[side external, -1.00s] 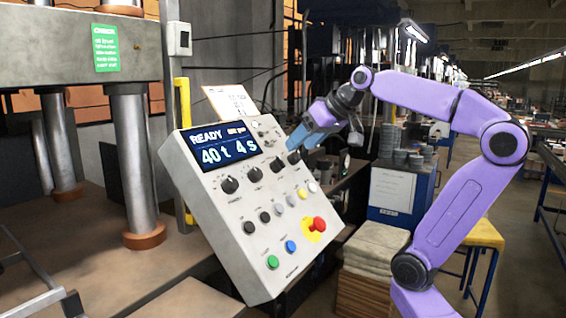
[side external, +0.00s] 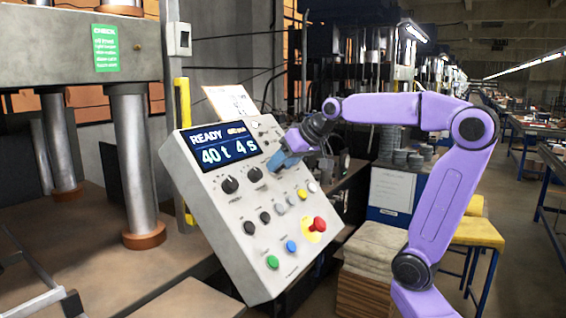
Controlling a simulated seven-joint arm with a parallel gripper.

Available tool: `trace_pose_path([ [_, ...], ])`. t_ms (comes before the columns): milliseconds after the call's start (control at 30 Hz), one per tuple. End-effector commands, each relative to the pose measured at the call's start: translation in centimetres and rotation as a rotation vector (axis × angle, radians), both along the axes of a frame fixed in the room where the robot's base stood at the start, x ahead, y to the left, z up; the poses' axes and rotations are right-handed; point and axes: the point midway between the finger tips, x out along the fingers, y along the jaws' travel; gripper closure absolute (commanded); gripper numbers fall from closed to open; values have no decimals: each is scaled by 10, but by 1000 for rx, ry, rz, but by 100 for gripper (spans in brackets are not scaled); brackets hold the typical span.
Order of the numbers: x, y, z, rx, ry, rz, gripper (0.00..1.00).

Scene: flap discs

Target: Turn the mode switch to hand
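The tilted white control panel (side external: 205,200) fills the middle of the side external view, its display reading READY, 40 t and 4 s. Two black rotary knobs show below the display, a left one (side external: 230,184) and one to its right (side external: 255,174). Knobs further right along this row are hidden behind my gripper (side external: 278,168), whose blue fingers are at the panel face there. Whether they touch or hold a knob I cannot tell, nor whether they are open or shut. Labels are too small to read, so I cannot tell which knob is the mode switch.
Lower on the panel are small black knobs (side external: 250,227), a green button (side external: 272,262), a blue button (side external: 291,246) and a red emergency stop (side external: 319,224). A press column (side external: 133,170) and yellow post (side external: 184,140) stand left. A yellow stool (side external: 478,232) is behind my arm.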

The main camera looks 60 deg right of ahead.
Motion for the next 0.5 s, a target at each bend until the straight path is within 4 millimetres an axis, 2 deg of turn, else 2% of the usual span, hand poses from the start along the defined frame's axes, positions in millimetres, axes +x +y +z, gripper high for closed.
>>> trace_pose_path([
  [33,0,0,0,0,0,0,72],
  [100,0,0,0,0,0,0,95],
  [500,0,0,0,-46,1,39,96],
])
